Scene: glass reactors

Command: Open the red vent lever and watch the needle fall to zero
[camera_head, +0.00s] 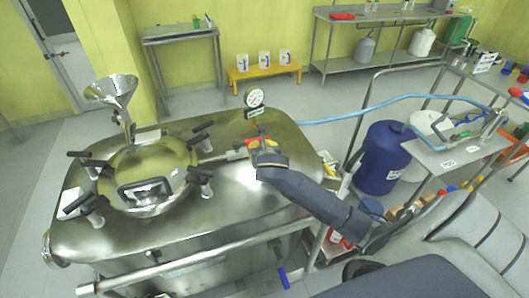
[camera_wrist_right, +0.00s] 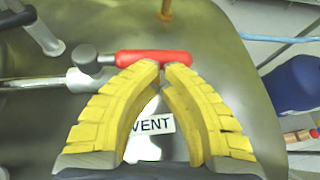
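The red vent lever (camera_wrist_right: 155,57) lies across the picture in the right wrist view, its left end near a dark round knob. A white label reading VENT (camera_wrist_right: 152,125) shows between my fingers on the steel lid. My right gripper (camera_wrist_right: 163,67) has its yellow fingertips drawn close together at the near edge of the lever; they do not visibly wrap around it. In the head view my right gripper (camera_head: 256,145) is low over the vessel's top, just below the round white gauge (camera_head: 254,98). The gauge's needle is too small to read. My left gripper is out of view.
The steel reactor (camera_head: 228,212) has a round hatch (camera_head: 150,165) with clamp handles and a funnel (camera_head: 112,90) at left. A light blue hose (camera_head: 370,107) runs from near the gauge to a cart at right. A blue drum (camera_head: 382,158) stands right of the vessel.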

